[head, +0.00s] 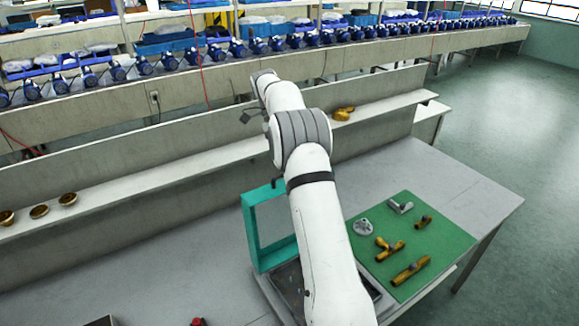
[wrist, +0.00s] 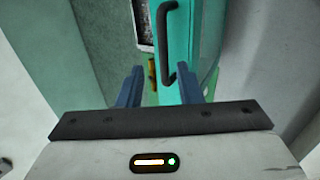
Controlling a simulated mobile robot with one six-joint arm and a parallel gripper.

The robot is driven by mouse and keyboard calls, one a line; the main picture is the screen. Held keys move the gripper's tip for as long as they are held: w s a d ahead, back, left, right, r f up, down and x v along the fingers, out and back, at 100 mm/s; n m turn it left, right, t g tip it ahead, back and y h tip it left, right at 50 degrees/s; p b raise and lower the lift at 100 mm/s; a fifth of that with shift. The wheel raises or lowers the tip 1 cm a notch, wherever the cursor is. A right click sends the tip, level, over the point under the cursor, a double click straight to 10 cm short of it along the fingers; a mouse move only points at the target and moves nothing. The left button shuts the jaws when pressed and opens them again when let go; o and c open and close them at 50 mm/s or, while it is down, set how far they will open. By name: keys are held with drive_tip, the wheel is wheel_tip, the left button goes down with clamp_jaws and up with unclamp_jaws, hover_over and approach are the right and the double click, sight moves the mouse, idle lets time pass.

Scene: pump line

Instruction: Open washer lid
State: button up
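The washer lid (head: 250,232) is a teal frame that stands upright at the washer's back-left side in the head view. The washer's dark top (head: 290,284) shows below it, partly hidden by my arm. In the wrist view, the teal lid (wrist: 207,42) fills the upper middle, with a black bar handle (wrist: 167,45) on it. My gripper (wrist: 158,88) has two blue fingers, apart, with a clear gap. The handle's lower end shows in line with the gap, near the right finger; I cannot tell whether they touch. My gripper is not clearly visible in the head view.
A green mat (head: 424,228) with several brass and grey fittings lies right of the washer. A long ledge (head: 225,152) runs behind, with brass parts (head: 344,113) on it. Brass cups (head: 39,211) sit at its left. Bare tabletop (head: 405,165) lies behind the mat.

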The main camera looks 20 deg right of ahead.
drive_tip(key=shift+p+v, duration=0.55)
drive_tip(key=shift+v, duration=0.7)
drive_tip(key=shift+s+a+r, duration=0.1)
drive_tip(key=s+a+r+n+t+b, duration=0.2)
drive_tip(key=s+a+n+t, duration=0.15)
drive_tip(key=s, duration=0.45)
drive_tip(key=s+a+r+n+t+b, duration=0.25)
drive_tip(key=s+n, duration=0.25)
drive_tip(key=s, duration=0.3)
drive_tip(key=s+a+f+n+t+b, duration=0.1)
drive_tip(key=s+f+n, duration=0.1)
drive_tip(key=s, duration=0.4)
drive_tip(key=s+a+f+n+t+b, duration=0.1)
drive_tip(key=s+a+f+n, duration=0.1)
drive_tip(key=s+f, duration=0.3)
drive_tip(key=s+a+f+n+t+y+b, duration=0.1)
drive_tip(key=s+a+f+n+t+b, duration=0.1)
drive_tip(key=s, duration=0.6)
drive_tip(key=shift+s+f+n, duration=0.25)
drive_tip(key=shift+f+n, duration=0.3)
drive_tip(key=shift+f, duration=0.35)
